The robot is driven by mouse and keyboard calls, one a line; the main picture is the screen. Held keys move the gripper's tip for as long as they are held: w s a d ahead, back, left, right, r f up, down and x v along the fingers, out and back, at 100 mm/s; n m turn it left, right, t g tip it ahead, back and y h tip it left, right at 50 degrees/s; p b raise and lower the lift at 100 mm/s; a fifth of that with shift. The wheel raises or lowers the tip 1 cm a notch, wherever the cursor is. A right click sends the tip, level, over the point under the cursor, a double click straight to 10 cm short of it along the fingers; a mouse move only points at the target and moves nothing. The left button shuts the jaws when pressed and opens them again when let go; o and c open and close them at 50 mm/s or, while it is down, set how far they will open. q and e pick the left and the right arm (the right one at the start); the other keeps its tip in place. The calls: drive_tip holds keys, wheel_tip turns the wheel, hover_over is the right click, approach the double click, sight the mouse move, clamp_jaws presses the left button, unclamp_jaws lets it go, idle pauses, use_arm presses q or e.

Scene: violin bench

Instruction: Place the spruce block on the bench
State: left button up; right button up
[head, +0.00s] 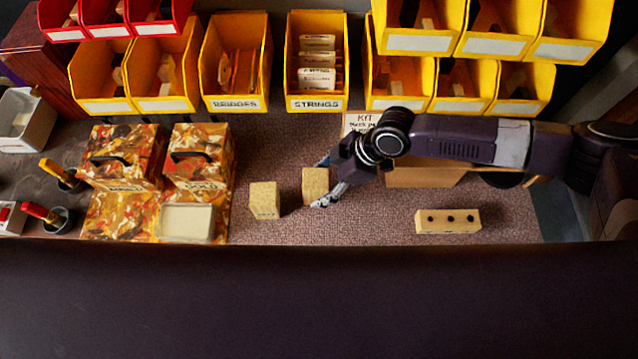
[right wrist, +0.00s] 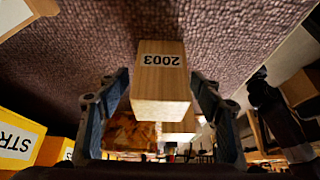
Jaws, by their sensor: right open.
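Two pale wooden blocks stand on the bench mat (head: 300,226) in the head view. The nearer one to my right gripper is a wooden block (head: 315,186); the other block (head: 265,200) stands to its left. I cannot tell from the head view which is spruce. My right gripper (head: 322,180) is at the right-hand block. In the right wrist view the gripper (right wrist: 160,90) is open, with a finger on each side of a block labelled 2003 (right wrist: 161,83), and narrow gaps show beside it. Another block (right wrist: 178,130) shows partly behind it. My left gripper is not in view.
A block with three dark holes (head: 447,222) lies at the right of the mat. A wooden box and a KIT card (head: 363,121) are behind my right arm. Yellow bins (head: 317,103) line the back. Patterned boxes (head: 122,156) stand at left. The front of the mat is clear.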

drive_tip(key=b+v, duration=0.1)
drive_tip(key=v, duration=1)
drive_tip(key=shift+f, duration=0.1)
